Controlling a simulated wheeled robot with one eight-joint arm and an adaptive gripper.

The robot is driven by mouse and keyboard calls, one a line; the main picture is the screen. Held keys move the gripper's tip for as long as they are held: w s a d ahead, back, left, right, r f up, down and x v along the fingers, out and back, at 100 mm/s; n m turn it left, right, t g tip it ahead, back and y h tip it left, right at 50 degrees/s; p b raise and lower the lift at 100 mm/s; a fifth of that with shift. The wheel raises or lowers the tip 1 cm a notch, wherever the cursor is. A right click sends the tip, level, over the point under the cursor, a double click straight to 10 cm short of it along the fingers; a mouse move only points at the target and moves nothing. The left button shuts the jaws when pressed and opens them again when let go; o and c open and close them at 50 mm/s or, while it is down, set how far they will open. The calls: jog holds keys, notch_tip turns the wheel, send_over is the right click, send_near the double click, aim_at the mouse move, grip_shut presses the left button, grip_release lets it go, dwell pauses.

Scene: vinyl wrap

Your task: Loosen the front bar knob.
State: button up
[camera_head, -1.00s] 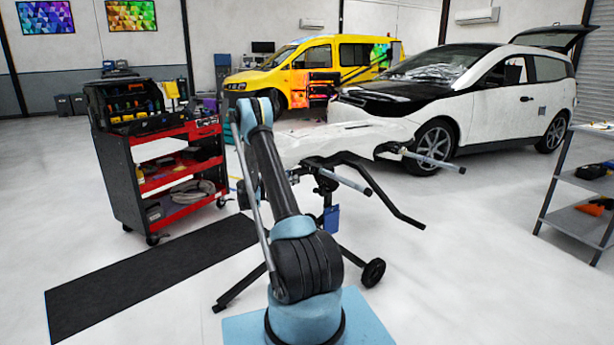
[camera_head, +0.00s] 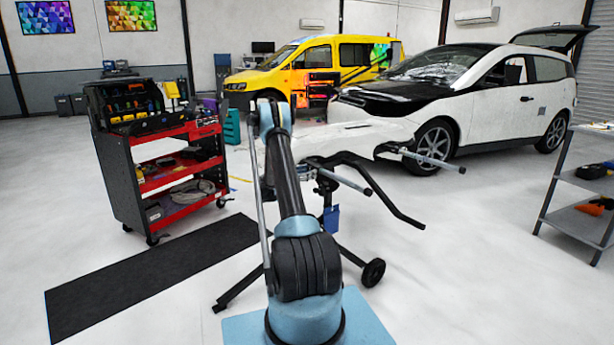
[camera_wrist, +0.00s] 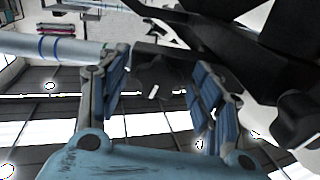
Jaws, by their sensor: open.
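In the wrist view my gripper (camera_wrist: 161,72) is open, with one blue-padded finger on each side. A dark, blocky part (camera_wrist: 158,80) shows between the fingers; it may be the front bar knob, but its shape is too dark to be sure. I cannot tell whether the pads touch it. Another dark, rounded part (camera_wrist: 298,118) shows at the right edge. In the head view the black stand (camera_head: 350,160) with its bars holds a white panel (camera_head: 345,138). My gripper and the knob cannot be made out there; my arm covers part of the stand.
A red tool cart (camera_head: 120,165) stands left of the stand, by a black floor mat (camera_head: 150,275). A white car (camera_head: 490,110) stands close behind the stand's bars. A grey shelf (camera_head: 580,215) is at the right. A blue tag (camera_head: 331,220) hangs from the stand. The floor at front right is clear.

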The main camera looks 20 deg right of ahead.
jog(key=shift+c, duration=0.5)
jog(key=c, duration=0.9)
jog(key=shift+c, duration=0.2)
